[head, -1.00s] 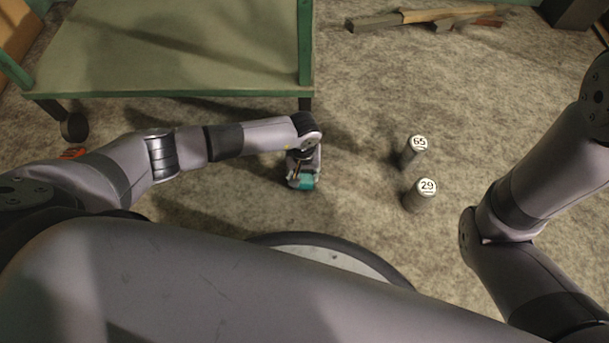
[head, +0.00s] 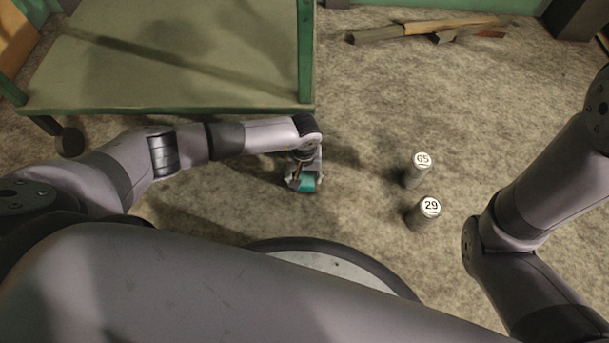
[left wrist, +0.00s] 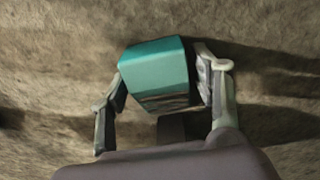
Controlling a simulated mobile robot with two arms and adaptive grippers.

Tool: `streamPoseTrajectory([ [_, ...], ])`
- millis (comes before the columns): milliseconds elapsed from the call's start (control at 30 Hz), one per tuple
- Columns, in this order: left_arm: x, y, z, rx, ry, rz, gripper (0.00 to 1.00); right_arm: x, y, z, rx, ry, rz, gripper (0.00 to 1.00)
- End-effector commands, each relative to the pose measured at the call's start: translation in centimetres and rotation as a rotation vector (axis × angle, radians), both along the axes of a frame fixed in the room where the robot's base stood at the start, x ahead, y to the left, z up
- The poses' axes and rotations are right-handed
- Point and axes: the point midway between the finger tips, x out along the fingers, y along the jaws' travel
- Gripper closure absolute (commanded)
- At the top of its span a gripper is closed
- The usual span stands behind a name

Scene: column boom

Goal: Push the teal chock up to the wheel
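The teal chock (head: 307,184) is a small block on the floor, below the cart's right front corner in the head view. My left gripper (head: 303,180) reaches down over it from the arm above. In the left wrist view the chock (left wrist: 155,65) sits between the two fingers (left wrist: 160,88), which appear to press against its sides. A dark caster wheel (head: 70,141) stands under the left front corner of the green cart (head: 160,105). No wheel shows at the cart's right corner, where my arm blocks the view. My right gripper is out of view.
Two grey cylinders marked 65 (head: 417,170) and 29 (head: 425,212) stand on the floor to the right of the chock. Wooden pieces (head: 420,30) lie at the back.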

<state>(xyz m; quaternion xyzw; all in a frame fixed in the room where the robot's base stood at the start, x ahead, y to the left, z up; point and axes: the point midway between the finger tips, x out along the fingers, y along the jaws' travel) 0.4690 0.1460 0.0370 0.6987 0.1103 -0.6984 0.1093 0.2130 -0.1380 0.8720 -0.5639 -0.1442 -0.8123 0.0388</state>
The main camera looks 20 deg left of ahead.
Motion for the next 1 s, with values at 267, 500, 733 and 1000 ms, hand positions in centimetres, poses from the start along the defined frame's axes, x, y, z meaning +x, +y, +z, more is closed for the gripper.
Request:
streamPoseTrajectory([
  [267, 0.0, -0.1, 0.0, -0.001, 0.001, -0.001, 0.30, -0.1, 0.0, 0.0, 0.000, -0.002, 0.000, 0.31],
  [500, 0.1, -0.1, 0.5, -0.003, -0.002, -0.001, 0.30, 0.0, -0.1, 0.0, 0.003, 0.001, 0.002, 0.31],
  [733, 0.2, 0.0, 4.3, -0.003, -0.005, -0.002, 0.30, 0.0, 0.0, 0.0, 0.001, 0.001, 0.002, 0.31],
  [1000, 0.1, 0.0, 9.7, -0.001, -0.003, -0.002, 0.30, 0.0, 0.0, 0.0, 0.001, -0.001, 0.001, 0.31],
])
